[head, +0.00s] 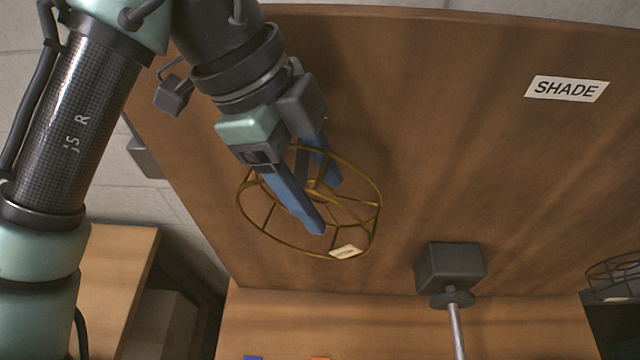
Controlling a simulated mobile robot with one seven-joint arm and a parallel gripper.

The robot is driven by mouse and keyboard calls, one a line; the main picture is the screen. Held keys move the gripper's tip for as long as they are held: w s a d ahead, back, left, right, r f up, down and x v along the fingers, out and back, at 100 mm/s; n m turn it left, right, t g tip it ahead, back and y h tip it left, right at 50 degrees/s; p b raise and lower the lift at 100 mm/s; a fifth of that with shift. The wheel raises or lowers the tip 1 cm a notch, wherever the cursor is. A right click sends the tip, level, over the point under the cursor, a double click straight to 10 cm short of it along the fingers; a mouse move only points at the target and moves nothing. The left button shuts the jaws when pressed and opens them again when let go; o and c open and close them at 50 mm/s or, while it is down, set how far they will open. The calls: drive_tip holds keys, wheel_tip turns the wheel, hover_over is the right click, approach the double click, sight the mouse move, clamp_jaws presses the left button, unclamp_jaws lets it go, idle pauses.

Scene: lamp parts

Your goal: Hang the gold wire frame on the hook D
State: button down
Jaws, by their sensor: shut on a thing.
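The gold wire frame (378,222), a round open cage with a small pale tag (346,252) on its near rim, is in the head view left of centre. My gripper (327,208), with two blue fingers, reaches down into the frame. It is shut on the frame, which hangs in front of the brown wooden panel. The exact place of contact between the fingers is hard to see. No hook marked D can be made out in this view.
A brown wooden panel (480,150) fills the back and bears a SHADE label (567,89). A dark block (449,266) with a metal rod (457,330) stands right of the frame. A dark wire cage (614,276) is at the right edge. Blue and orange bits show at the bottom.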

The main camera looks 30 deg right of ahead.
drive_tip(key=shift+w+f, duration=0.25)
drive_tip(key=shift+f, duration=0.05)
drive_tip(key=shift+c, duration=2.2)
unclamp_jaws()
drive_tip(key=shift+o, duration=1.9)
drive_tip(key=shift+w+d+f, duration=0.1)
drive_tip(key=shift+w+d, duration=0.05)
drive_tip(key=shift+w, duration=0.15)
